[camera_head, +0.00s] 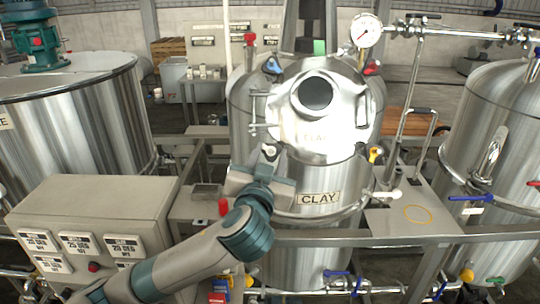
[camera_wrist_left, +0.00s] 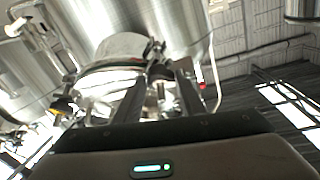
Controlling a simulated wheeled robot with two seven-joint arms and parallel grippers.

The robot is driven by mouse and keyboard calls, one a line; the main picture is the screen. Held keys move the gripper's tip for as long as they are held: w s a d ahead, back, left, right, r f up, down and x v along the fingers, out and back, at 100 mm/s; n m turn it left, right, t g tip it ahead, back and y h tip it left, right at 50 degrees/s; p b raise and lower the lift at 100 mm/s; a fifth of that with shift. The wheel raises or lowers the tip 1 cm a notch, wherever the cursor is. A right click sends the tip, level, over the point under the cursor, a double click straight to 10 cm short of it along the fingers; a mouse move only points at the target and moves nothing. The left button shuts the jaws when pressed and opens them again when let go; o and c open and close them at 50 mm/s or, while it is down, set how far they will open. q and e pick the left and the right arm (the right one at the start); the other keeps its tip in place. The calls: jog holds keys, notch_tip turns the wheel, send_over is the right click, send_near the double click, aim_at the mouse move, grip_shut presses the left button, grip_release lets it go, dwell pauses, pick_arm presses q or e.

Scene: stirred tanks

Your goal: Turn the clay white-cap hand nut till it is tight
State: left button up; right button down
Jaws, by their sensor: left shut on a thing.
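The steel tank marked CLAY (camera_head: 318,198) stands in the middle of the head view, with its round manway lid (camera_head: 345,125) facing me. My left gripper (camera_head: 270,156) is at the lower left edge of this lid. It is shut on the clay white-cap hand nut, which shows small and pale at the fingers in the head view (camera_head: 270,151). In the left wrist view, the two dark fingers (camera_wrist_left: 160,92) reach up on either side of the nut's metal parts. The fingers hide much of the nut, so I cannot tell how tight it is. My right gripper is not in view.
A pressure gauge (camera_head: 366,30) and a steel pipe are above the lid. Other steel tanks stand left (camera_head: 75,130) and right (camera_head: 490,150). A steel rail (camera_head: 330,237) crosses in front of the CLAY tank.

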pick_arm(q)
jog(key=shift+a+m+h, duration=0.1)
jog(key=shift+m+h, duration=0.2)
jog(key=shift+m, duration=0.2)
jog(key=m+g+h, duration=0.1)
jog(key=m, duration=0.2)
jog(key=shift+a+h, duration=0.15)
jog(key=shift+h, duration=0.15)
jog(key=m+g+h, duration=0.1)
jog(key=m, duration=0.3)
jog(key=shift+w+a+r+m+g+h, duration=0.1)
jog(key=shift+r+m+g+h, duration=0.1)
jog(key=shift+m+g+h, duration=0.2)
jog(key=m+g, duration=0.1)
jog(key=m, duration=0.1)
jog(key=m+g, duration=0.1)
jog(key=m, duration=0.1)
jog(key=m+g+h, duration=0.1)
jog(key=m, duration=0.2)
jog(key=shift+w+a+r+g, duration=0.1)
jog(key=shift+w+r+g, duration=0.15)
jog(key=shift+g, duration=0.15)
jog(key=m+g, duration=0.2)
jog(key=m, duration=0.2)
jog(key=shift+r, duration=0.15)
jog(key=m+g+y, duration=0.1)
jog(key=m, duration=0.2)
jog(key=shift+g+y, duration=0.3)
jog(key=shift+g, duration=0.1)
